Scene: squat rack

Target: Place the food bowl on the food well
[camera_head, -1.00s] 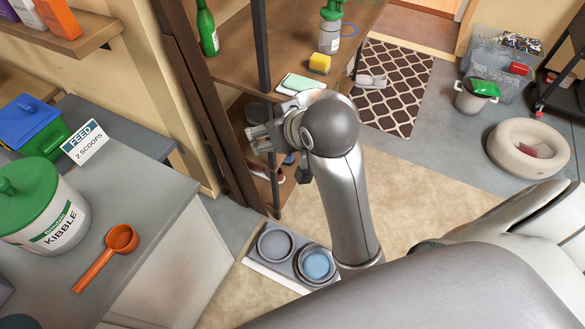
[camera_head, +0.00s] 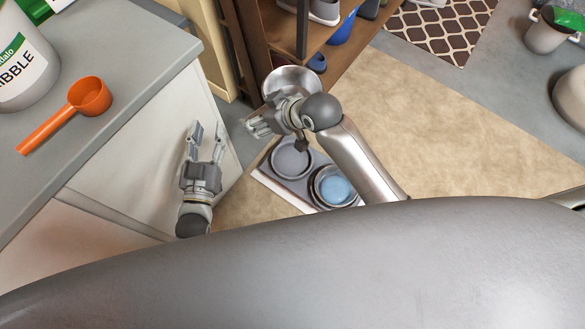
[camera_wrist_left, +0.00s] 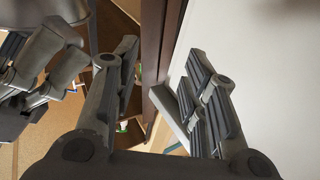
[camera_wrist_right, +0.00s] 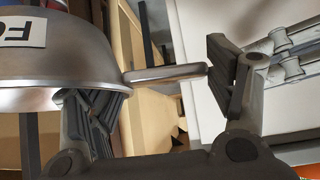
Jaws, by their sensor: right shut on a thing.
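The metal food bowl (camera_head: 292,78) is held at my right gripper (camera_head: 268,116), above the floor and just beyond the feeder tray. In the right wrist view the bowl (camera_wrist_right: 70,48) shows a partly cut-off white label, and a flat metal tab reaches between the fingers of the right gripper (camera_wrist_right: 165,75). The grey feeder tray (camera_head: 262,176) lies on the floor. My left gripper (camera_head: 208,138) is open and empty beside the white cabinet.
The white cabinet (camera_head: 140,150) stands at left, with an orange scoop (camera_head: 70,112) and kibble tub (camera_head: 25,65) on its grey top. A wooden shelf (camera_head: 320,60) with shoes stands behind the bowl. Beige floor (camera_head: 460,130) to the right is clear.

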